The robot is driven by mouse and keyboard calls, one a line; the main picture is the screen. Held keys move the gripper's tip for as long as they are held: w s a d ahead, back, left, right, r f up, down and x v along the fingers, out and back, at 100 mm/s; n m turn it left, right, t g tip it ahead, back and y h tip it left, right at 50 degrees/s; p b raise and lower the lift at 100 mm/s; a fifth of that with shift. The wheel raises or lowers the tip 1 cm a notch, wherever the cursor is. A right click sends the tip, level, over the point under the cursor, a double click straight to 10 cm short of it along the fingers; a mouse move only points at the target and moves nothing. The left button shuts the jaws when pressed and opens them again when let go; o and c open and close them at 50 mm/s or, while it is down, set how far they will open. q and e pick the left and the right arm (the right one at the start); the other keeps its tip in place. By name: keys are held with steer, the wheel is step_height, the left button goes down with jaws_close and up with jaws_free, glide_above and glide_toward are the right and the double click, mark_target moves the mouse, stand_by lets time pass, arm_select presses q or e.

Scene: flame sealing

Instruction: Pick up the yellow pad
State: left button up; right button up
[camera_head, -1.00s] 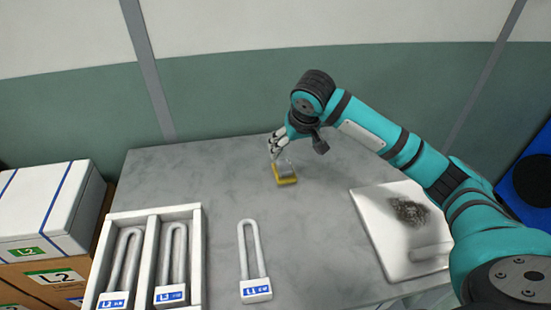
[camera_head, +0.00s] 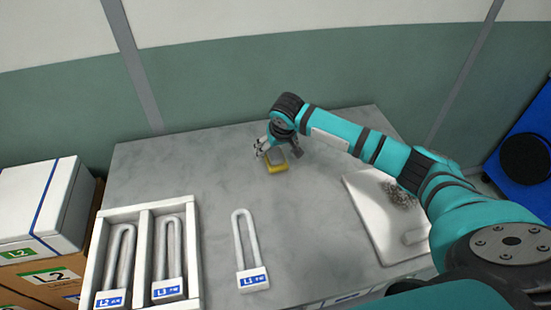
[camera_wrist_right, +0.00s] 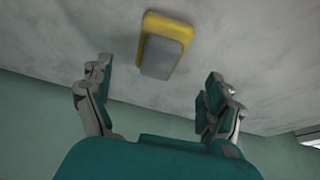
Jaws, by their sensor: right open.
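The yellow pad (camera_head: 277,168) lies on the grey table toward its back, with a grey block on its top. It also shows in the right wrist view (camera_wrist_right: 166,33), ahead of and between the spread fingers. My right gripper (camera_head: 268,150) is just behind and above the pad in the head view, partly hidden by its own wrist. In the right wrist view my right gripper (camera_wrist_right: 158,88) is open, with nothing between its fingers. I cannot tell its exact height over the table. My left gripper is not in view.
A white tray (camera_head: 203,240) with two U-shaped lamp tubes stands at the front left. Another U-shaped tube (camera_head: 254,279) lies beside it. A white board (camera_head: 378,225) with a dark wiry clump lies at right. Boxes (camera_head: 35,200) stand left of the table. The back left is clear.

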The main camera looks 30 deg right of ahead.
mark_target(276, 153)
steer(key=x, duration=0.4)
steer(key=shift+s+d, duration=0.1)
steer(key=shift+s, duration=0.05)
steer(key=shift+w+f, duration=0.2)
steer(key=shift+f, duration=0.25)
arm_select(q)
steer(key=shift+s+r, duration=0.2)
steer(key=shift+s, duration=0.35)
arm_select(e)
steer(key=c, duration=1.3)
